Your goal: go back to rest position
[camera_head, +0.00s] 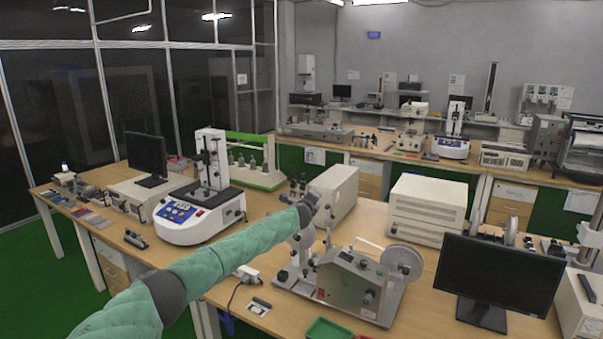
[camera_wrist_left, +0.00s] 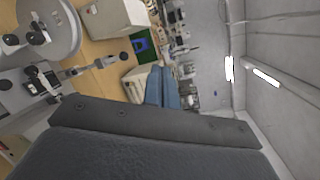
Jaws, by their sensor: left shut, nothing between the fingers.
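My left arm, in a green padded sleeve, reaches in from the bottom left of the head view, over the front bench. My left gripper (camera_head: 312,202) is at its far end, small and dark, in front of the beige box and above the grey metal instrument (camera_head: 350,282). It is shut and holds nothing. In the left wrist view a broad dark grey part of my own arm fills the bottom, and the room appears turned sideways. My right arm and gripper are in neither view.
On the front bench (camera_head: 262,205) stand a white tester with a blue panel (camera_head: 180,212), a beige box (camera_head: 336,190), a white-and-beige cabinet (camera_head: 428,208), a black monitor (camera_head: 498,275) and a green tray (camera_head: 328,329). A second bench with instruments stands behind. Glass panels line the left.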

